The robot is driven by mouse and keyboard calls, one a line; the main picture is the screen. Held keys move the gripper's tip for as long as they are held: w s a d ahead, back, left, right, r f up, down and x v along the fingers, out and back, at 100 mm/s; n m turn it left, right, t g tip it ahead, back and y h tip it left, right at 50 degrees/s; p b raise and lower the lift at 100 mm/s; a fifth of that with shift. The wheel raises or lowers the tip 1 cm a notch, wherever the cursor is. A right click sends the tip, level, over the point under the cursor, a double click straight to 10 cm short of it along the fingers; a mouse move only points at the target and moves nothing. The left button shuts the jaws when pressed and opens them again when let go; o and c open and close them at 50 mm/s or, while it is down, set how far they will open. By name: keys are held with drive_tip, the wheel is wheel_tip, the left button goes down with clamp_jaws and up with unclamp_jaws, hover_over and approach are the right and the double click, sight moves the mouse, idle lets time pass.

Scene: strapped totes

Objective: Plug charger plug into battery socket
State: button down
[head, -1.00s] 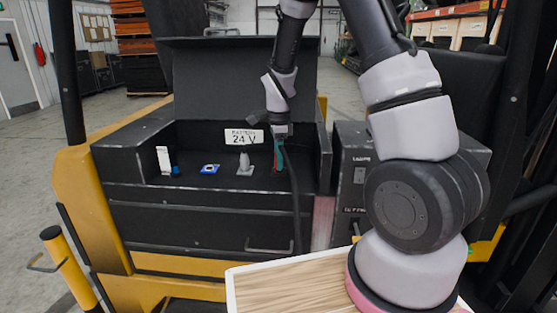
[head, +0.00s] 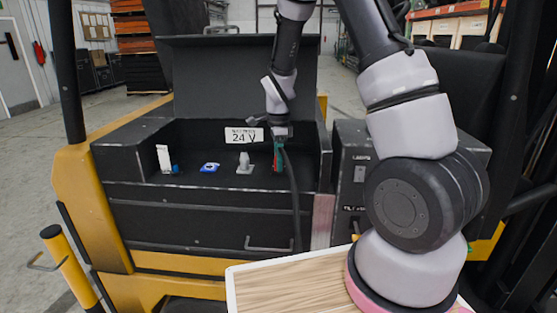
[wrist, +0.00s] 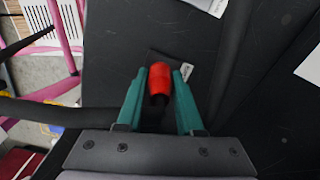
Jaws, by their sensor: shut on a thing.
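My gripper (head: 278,163) points down into the open black battery compartment (head: 150,132), near its right end. In the wrist view its two teal fingers (wrist: 159,74) are closed on a red plug (wrist: 159,80), with a dark part at its lower end. A black cable (head: 294,200) hangs from the gripper over the compartment's front. It also runs off to the left in the wrist view (wrist: 50,114). A dark square patch beside a small white label shows behind the plug in the wrist view. I cannot tell whether this is the battery socket, or whether the plug touches it.
On the compartment floor to the left stand a grey post-like piece (head: 244,162), a blue item (head: 210,167) and a white upright item (head: 163,158). A "24 V" label (head: 244,135) is on the back wall. The raised lid (head: 220,80) stands behind. A black charger-like box (head: 352,180) stands right.

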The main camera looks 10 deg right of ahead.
drive_tip(key=shift+c, duration=2.3)
unclamp_jaws()
wheel_tip(320, 180, up, 10)
drive_tip(key=shift+r, duration=0.35)
drive_tip(key=shift+s+d+r, duration=0.1)
drive_tip(key=shift+r, duration=0.35)
drive_tip(key=s+d+r+n+t+y, duration=0.1)
drive_tip(key=s+d+r+n+t, duration=0.1)
drive_tip(key=s+r+n, duration=0.5)
drive_tip(key=s+d+r+n+t+y, duration=0.1)
drive_tip(key=s+d+r+n+t, duration=0.2)
drive_tip(key=s+r, duration=0.8)
drive_tip(key=s+n+t, duration=0.2)
drive_tip(key=s+n, duration=0.2)
drive_tip(key=shift+d+r+n, duration=0.3)
drive_tip(key=shift+d+r, duration=0.05)
drive_tip(key=shift+r, duration=0.05)
